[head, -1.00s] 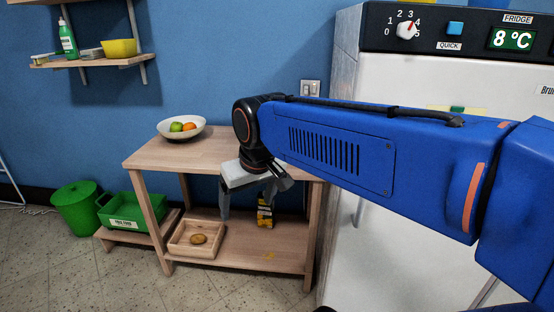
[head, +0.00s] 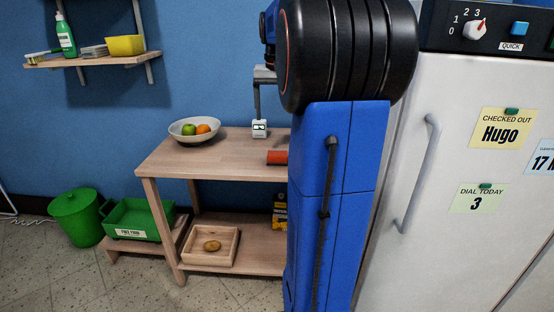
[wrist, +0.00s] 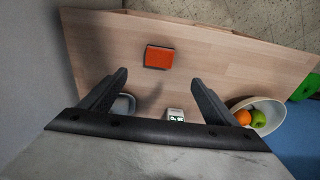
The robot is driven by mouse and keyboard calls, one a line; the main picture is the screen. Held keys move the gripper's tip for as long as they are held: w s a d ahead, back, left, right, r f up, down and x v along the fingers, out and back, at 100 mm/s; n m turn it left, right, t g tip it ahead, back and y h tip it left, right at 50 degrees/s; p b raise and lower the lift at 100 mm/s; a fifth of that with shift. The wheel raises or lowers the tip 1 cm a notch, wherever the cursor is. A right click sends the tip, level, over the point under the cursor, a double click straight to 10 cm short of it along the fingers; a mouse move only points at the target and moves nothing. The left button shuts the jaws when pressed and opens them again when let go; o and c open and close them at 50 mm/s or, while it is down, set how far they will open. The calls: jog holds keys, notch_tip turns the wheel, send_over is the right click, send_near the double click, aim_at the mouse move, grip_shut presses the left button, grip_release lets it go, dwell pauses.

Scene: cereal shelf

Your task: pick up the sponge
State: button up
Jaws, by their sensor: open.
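No thing in view is clearly a sponge. An orange-red block (head: 277,157) lies on the table top (head: 210,155), partly hidden by my arm in the head view. In the wrist view the orange block (wrist: 158,57) is a flat rectangle with dark edges, beyond my fingertips; I cannot tell if it is the sponge. My gripper (wrist: 160,78) is open and empty, pointing down above the table, with the block apart from it. In the head view one finger shows above a small white device (head: 260,129); the other is hidden.
A bowl of fruit (head: 195,130) stands left on the table. A grey round thing (wrist: 123,104) is near the left finger. The wall shelf (head: 90,61) holds a green bottle (head: 65,36), a yellow container (head: 126,45) and smaller items. The fridge (head: 465,150) stands right.

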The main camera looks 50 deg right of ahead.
aim_at(277, 153)
jog(key=f, duration=0.5)
jog(key=w+d+f, duration=0.1)
jog(key=f, duration=1.1)
jog(key=shift+w+d+f, duration=0.1)
jog(key=shift+w+d, duration=0.1)
jog(key=shift+d, duration=0.2)
jog(key=shift+c, duration=0.4)
jog(key=c, duration=1)
